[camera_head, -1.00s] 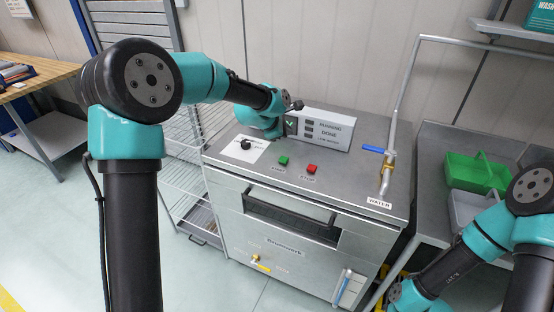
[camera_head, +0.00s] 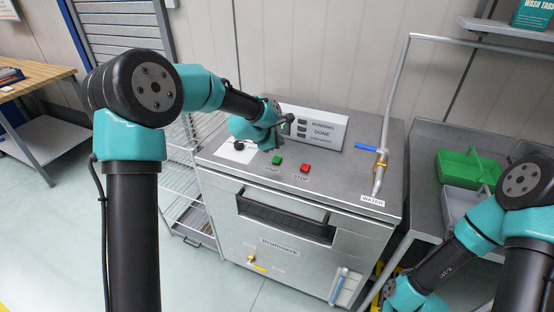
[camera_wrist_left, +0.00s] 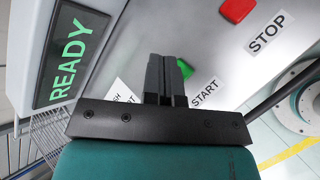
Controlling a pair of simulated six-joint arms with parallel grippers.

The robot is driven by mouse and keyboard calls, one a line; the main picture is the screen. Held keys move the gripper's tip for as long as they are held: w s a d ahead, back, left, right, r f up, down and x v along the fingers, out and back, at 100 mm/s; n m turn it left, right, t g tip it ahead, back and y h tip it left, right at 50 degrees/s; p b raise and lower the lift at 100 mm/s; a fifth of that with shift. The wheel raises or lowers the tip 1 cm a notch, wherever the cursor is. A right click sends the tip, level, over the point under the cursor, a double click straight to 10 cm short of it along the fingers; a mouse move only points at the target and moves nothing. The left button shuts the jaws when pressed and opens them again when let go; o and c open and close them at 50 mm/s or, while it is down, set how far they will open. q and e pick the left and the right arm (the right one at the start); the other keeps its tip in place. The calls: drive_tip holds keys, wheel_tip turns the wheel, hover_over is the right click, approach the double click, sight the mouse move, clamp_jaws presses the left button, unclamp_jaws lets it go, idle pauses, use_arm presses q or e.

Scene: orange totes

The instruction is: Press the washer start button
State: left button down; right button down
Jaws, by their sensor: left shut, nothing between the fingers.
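The washer's green start button (camera_head: 277,160) is on the grey top, left of the red stop button (camera_head: 305,168). My left gripper (camera_head: 279,144) is shut and empty, just behind the green button in the head view. In the left wrist view the shut fingers (camera_wrist_left: 166,72) partly cover the green button (camera_wrist_left: 185,68), beside the START label (camera_wrist_left: 205,93). I cannot tell whether they touch it. The red button (camera_wrist_left: 237,9) is clear of them. Only links of my right arm show at lower right; its gripper is not visible.
A display box (camera_head: 325,130) stands at the back of the washer top; its lit panel reads READY (camera_wrist_left: 72,62) in the wrist view. A blue-handled water tap (camera_head: 380,160) and pipe rise at the right. A green tote (camera_head: 468,167) sits on the side bench.

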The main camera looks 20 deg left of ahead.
sight(277, 159)
use_arm(q)
drive_tip(key=shift+f, duration=2.1)
drive_tip(key=shift+f, duration=0.85)
idle(1.2)
drive_tip(key=shift+r, duration=0.85)
drive_tip(key=shift+r, duration=0.1)
drive_tip(key=shift+r, duration=2.45)
